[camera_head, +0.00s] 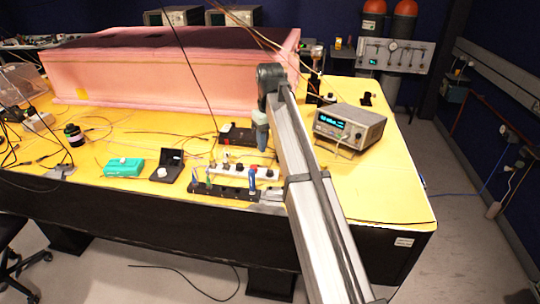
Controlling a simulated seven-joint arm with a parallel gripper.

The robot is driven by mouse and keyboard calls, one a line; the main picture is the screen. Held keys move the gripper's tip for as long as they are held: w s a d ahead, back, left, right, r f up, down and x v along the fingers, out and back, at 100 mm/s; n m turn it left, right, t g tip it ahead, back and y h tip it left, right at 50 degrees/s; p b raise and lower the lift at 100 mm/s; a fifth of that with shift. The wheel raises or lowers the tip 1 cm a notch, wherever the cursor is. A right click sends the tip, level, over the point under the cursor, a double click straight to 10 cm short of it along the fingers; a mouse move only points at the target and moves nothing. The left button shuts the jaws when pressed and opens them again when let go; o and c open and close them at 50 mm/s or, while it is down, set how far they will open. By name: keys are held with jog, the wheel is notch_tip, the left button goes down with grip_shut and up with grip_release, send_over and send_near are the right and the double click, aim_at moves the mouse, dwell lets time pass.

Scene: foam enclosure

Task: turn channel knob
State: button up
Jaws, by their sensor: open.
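My gripper (261,137) hangs down at the end of my arm over the yellow table, near the middle of the view. It is open, with nothing visible in it. Its fingertips are small here. A grey bench instrument (347,127) with a lit blue-green display stands to its right, with small controls on its front. A low white strip (238,171) with several dark round spots lies just below the gripper, near the table's front edge. I cannot tell which control is the channel knob. I see no clear contact between the gripper and any knob.
A pink foam enclosure (170,75) fills the back of the yellow table (390,190). A black box (237,136) sits close left of the gripper. A teal box (123,167) and an open black case (168,165) lie left. Thin cables cross the table. The right front corner is clear.

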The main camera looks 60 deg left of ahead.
jog(key=shift+r, duration=2)
